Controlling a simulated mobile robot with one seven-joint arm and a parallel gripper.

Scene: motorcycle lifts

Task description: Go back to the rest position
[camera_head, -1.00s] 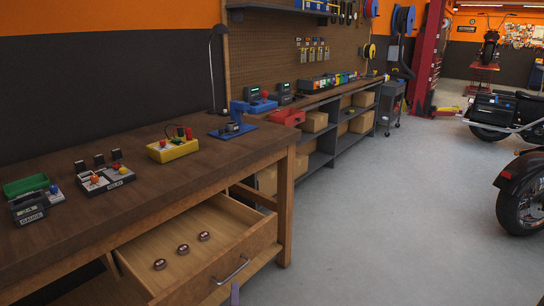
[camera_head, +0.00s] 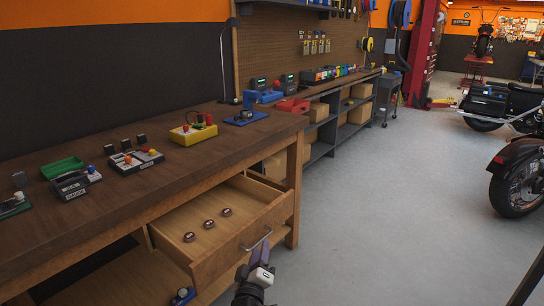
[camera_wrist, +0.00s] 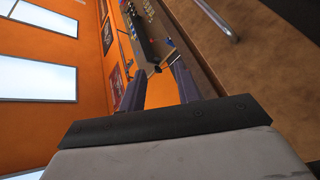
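My gripper (camera_head: 243,274) is at the bottom of the head view, in front of the open drawer (camera_head: 232,246) and just below its metal handle (camera_head: 257,239). In the wrist view its two purple fingers (camera_wrist: 159,75) stand apart with nothing between them. Part of a metal handle (camera_wrist: 217,18) shows at the top right there, apart from the fingers. Three small round dark pieces (camera_head: 208,224) lie in the drawer.
The wooden workbench (camera_head: 115,212) fills the left, with gauge boxes, a green tray (camera_head: 62,167) and a yellow button box (camera_head: 193,133) on it. A motorcycle (camera_head: 518,180) stands at the right. The grey floor (camera_head: 385,220) between is clear.

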